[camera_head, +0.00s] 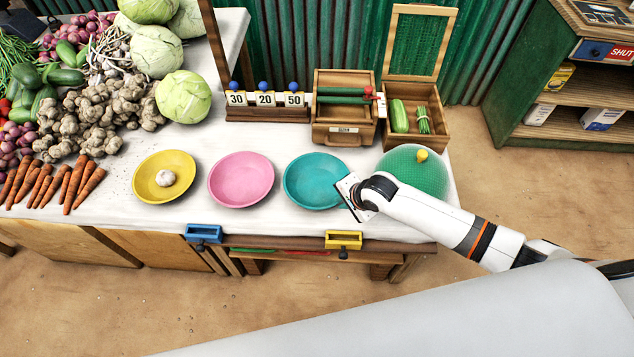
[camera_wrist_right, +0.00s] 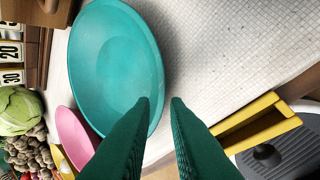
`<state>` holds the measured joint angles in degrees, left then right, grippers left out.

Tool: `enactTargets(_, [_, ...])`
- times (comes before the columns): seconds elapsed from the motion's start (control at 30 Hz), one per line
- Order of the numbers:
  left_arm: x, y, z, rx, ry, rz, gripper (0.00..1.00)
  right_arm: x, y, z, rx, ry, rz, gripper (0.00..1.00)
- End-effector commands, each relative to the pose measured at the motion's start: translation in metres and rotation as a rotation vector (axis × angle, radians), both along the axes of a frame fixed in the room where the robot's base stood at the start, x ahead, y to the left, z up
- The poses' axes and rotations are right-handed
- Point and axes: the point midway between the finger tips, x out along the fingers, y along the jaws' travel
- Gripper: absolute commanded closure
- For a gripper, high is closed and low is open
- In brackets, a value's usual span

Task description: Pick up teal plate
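The teal plate (camera_head: 313,181) lies on the white table top, to the right of the pink plate (camera_head: 241,180) in the head view. It fills the upper left of the right wrist view (camera_wrist_right: 115,65) and is empty. My right gripper (camera_head: 352,197) is at the plate's right front edge. In the wrist view its two green fingers (camera_wrist_right: 162,103) are apart, with a gap between the tips. The left fingertip overlaps the plate's rim in the picture; I cannot tell whether it touches. Nothing shows held between the fingers. My left gripper is not in view.
A yellow plate (camera_head: 164,177) holds a garlic bulb. A green dome with a yellow knob (camera_head: 421,156) stands behind my right arm. Number blocks (camera_head: 265,99) and wooden boxes (camera_head: 343,127) stand behind the plates. Vegetables fill the left side. A yellow bracket (camera_head: 343,240) is on the table's front edge.

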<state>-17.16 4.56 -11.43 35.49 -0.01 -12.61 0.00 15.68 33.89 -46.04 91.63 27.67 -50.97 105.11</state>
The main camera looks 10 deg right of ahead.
Motion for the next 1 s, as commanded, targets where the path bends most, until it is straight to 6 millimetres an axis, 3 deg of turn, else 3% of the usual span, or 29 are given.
enactTargets(0.43, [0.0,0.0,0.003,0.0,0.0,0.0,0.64,0.024,0.013,-0.041,0.0,-0.001,0.002,0.86])
enactTargets(0.7, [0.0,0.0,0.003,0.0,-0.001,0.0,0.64,0.025,0.013,-0.043,0.0,-0.001,0.002,0.86])
enactTargets(0.8, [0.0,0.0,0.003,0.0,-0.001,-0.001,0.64,0.025,0.013,-0.043,0.0,-0.001,0.002,0.99])
enactTargets(1.0, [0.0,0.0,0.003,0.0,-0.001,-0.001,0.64,0.024,0.013,-0.044,0.0,0.0,0.001,1.0])
